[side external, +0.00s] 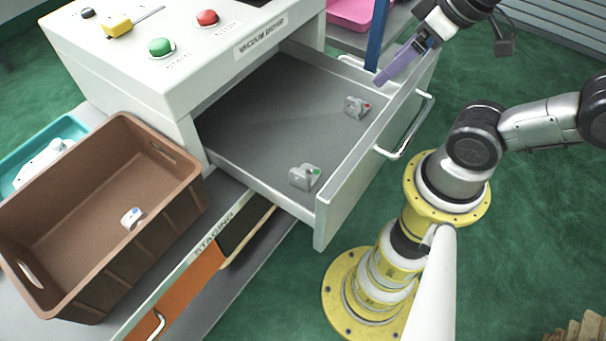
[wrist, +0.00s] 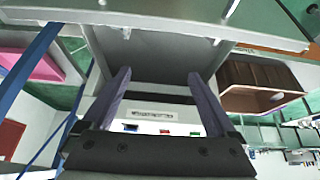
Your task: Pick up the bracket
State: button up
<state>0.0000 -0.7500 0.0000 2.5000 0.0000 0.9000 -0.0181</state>
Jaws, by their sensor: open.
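Three small grey metal brackets show in the side view. One bracket with a red mark (side external: 356,107) sits in the open drawer (side external: 262,122) towards its far end. One with a green mark (side external: 305,177) sits near the drawer's near front corner. A third, with a blue mark (side external: 132,218), lies in the brown crate (side external: 62,240). My gripper (side external: 382,78) is above the drawer's far front corner, higher than the red-marked bracket and apart from it. In the wrist view its purple fingers (wrist: 158,73) are spread with nothing between them.
The drawer's raised front wall (side external: 372,160) carries a bar handle (side external: 405,130). A blue post (side external: 377,35) stands close to my gripper. The white console (side external: 185,85) with buttons overhangs the drawer's back. A teal tray (side external: 70,128) lies beyond the crate. The drawer's middle is clear.

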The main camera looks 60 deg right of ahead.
jog(key=n, duration=0.1)
jog(key=n+g, duration=0.6)
jog(key=n, duration=1.1)
send_over(300, 171)
notch_tip(300, 171, down, 9)
notch_tip(300, 171, down, 14)
jog(key=shift+r, duration=0.15)
grip_shut()
